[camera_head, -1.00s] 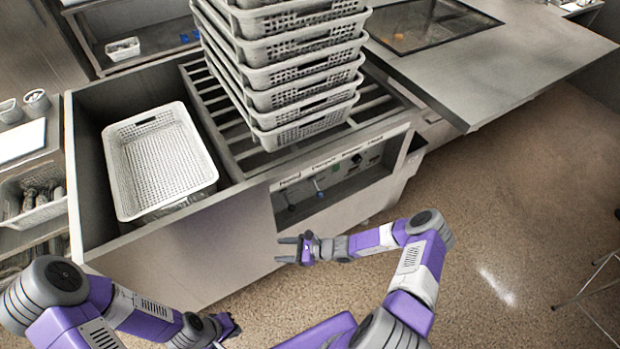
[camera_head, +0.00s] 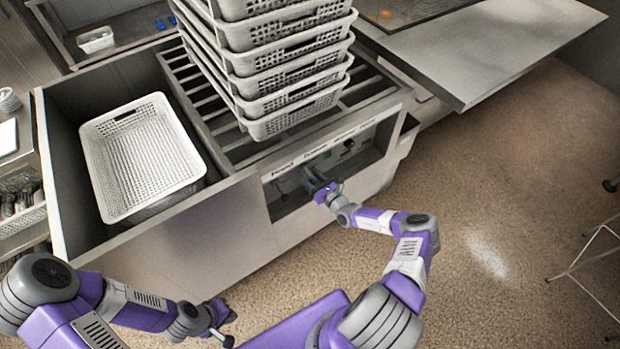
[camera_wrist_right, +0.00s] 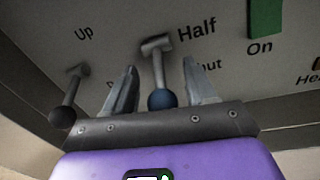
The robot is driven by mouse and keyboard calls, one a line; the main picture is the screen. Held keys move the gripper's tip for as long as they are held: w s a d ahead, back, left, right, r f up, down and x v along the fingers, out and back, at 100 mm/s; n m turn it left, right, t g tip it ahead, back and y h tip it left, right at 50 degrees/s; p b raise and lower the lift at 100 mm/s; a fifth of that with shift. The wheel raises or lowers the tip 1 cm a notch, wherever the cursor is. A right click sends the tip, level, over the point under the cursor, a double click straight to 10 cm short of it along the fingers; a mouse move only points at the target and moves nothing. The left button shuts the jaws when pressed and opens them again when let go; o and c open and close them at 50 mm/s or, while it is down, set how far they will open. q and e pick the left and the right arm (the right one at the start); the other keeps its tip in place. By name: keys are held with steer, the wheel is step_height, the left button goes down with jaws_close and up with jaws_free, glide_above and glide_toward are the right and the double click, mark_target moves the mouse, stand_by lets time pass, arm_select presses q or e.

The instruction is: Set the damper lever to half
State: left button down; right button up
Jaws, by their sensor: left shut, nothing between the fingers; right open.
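The damper lever (camera_wrist_right: 158,68) shows in the right wrist view as a grey arm with a blue ball knob (camera_wrist_right: 162,99). The label Half (camera_wrist_right: 197,31) is right of its upper end, and a partly hidden label ending in "hut" is lower right. The knob lies between the two open fingers of my right gripper (camera_wrist_right: 160,90), with gaps visible on both sides. In the head view my right gripper (camera_head: 315,182) is at the control panel (camera_head: 290,190) and covers the lever. My left gripper (camera_head: 223,330) is shut and empty, low at the front.
A second lever with a dark ball knob (camera_wrist_right: 62,117) is left of the right gripper, near the label Up. A green switch (camera_wrist_right: 265,18) marked On is to the right. Stacked baskets (camera_head: 290,75) stand above the panel; one basket (camera_head: 140,160) lies in the left bay.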

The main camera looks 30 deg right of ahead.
steer(key=shift+w, duration=0.2)
steer(key=shift+c, duration=0.4)
jaws_close()
